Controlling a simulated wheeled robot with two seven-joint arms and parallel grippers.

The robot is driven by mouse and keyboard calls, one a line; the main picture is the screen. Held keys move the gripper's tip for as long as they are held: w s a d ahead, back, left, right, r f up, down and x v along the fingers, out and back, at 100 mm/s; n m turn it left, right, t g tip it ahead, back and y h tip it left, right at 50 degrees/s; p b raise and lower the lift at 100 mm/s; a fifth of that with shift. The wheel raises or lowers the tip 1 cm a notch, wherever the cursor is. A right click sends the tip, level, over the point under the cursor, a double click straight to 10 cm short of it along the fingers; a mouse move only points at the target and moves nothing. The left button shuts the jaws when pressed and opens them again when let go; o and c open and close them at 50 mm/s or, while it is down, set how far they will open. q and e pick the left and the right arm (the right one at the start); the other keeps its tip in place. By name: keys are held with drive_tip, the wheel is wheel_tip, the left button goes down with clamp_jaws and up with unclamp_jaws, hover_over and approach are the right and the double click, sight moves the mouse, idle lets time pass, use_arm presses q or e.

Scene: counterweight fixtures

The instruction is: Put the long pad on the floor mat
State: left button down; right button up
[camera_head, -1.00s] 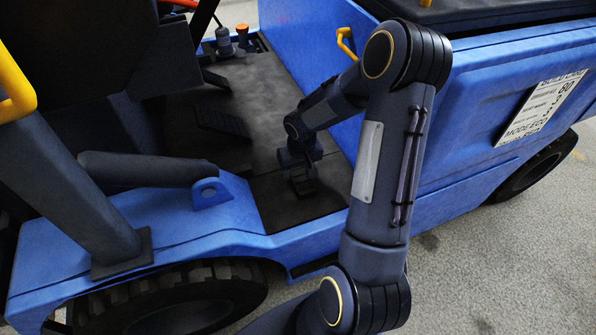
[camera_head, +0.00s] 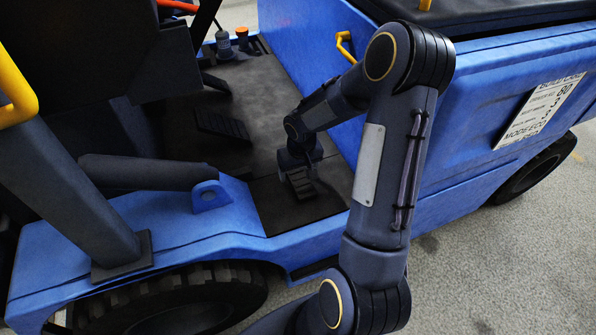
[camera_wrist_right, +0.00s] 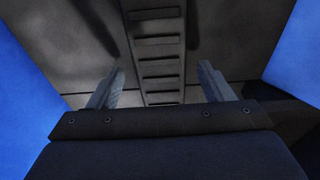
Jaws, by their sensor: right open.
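The long pad is a dark ribbed strip (camera_head: 300,183), lying on the dark floor mat (camera_head: 272,200) near the step edge of the blue vehicle. In the right wrist view the pad (camera_wrist_right: 157,48) runs up the picture between my fingers. My right gripper (camera_head: 305,172) is directly over the pad in the head view. In the right wrist view it (camera_wrist_right: 159,72) is open, with a finger on each side of the pad and a visible gap on both sides. The pad's near end is hidden behind the gripper body. My left gripper is not in view.
Another ribbed dark piece (camera_head: 222,124) lies farther in on the floor. A blue side wall (camera_head: 312,62) with a yellow handle (camera_head: 345,46) stands close to the right arm. A dark cylinder (camera_head: 150,172) and a blue bracket (camera_head: 210,195) are to the left.

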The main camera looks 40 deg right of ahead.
sight(300, 181)
drive_tip(key=s+a+r+t+y+p, duration=0.1)
drive_tip(key=s+a+r, duration=0.25)
drive_tip(key=r, duration=0.55)
drive_tip(key=s+a+r+p, duration=0.2)
drive_tip(key=s+a+r, duration=0.15)
drive_tip(key=r, duration=0.65)
drive_tip(key=s+a+r+n+t+y, duration=0.2)
drive_tip(key=s+a+r+y, duration=0.1)
drive_tip(key=s+a, duration=0.7)
drive_tip(key=shift+s+r+t, duration=0.2)
drive_tip(key=shift+s+t, duration=0.2)
drive_tip(key=shift+s, duration=0.75)
drive_tip(key=shift+d+r, duration=0.1)
wheel_tip(300, 181, up, 20)
drive_tip(key=p, duration=2)
drive_tip(key=shift+r, duration=0.15)
